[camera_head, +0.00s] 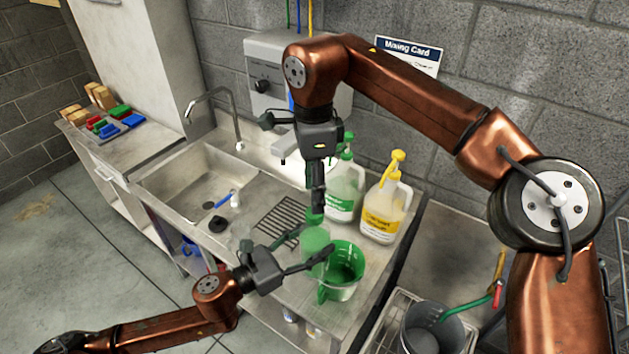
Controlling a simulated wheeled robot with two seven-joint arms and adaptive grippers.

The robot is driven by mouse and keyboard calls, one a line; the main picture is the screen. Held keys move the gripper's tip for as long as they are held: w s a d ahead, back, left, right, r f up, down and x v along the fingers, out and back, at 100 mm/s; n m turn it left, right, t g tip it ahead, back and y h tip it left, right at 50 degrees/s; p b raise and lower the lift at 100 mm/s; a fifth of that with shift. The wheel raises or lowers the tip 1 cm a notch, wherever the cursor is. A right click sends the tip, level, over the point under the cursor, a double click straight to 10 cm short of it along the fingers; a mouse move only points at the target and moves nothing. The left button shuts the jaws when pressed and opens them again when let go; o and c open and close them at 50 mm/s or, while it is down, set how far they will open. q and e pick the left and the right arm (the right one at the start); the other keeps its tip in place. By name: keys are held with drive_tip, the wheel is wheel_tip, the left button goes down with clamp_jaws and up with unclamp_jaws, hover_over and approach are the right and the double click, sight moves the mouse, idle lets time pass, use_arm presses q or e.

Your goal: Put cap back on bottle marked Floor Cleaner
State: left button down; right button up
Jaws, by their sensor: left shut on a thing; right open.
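A translucent bottle with green liquid (314,241) stands on the steel counter, left of the green measuring jug. No label can be read on it. A green cap (314,215) is at its top; I cannot tell whether it is seated. My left gripper (311,261) is shut around the lower part of this bottle. My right gripper (318,205) points down just above the cap. It is open, seen edge-on, and its fingertips are at or very near the cap.
A green measuring jug (343,272) stands close on the right. A green-labelled pump jug (343,198) and a yellow-labelled pump jug (383,212) stand behind. A drain grid (279,222) and a sink (190,184) lie left. A grey bucket (420,338) is at front right.

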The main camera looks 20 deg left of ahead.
drive_tip(key=shift+f, duration=2.8)
drive_tip(key=shift+c, duration=0.5)
drive_tip(key=c, duration=1.1)
drive_tip(key=m, duration=0.7)
drive_tip(key=shift+m, duration=0.3)
drive_tip(key=m, duration=0.3)
drive_tip(key=shift+m, duration=0.4)
drive_tip(key=m, duration=0.3)
drive_tip(key=shift+m, duration=0.3)
drive_tip(key=o, duration=1.3)
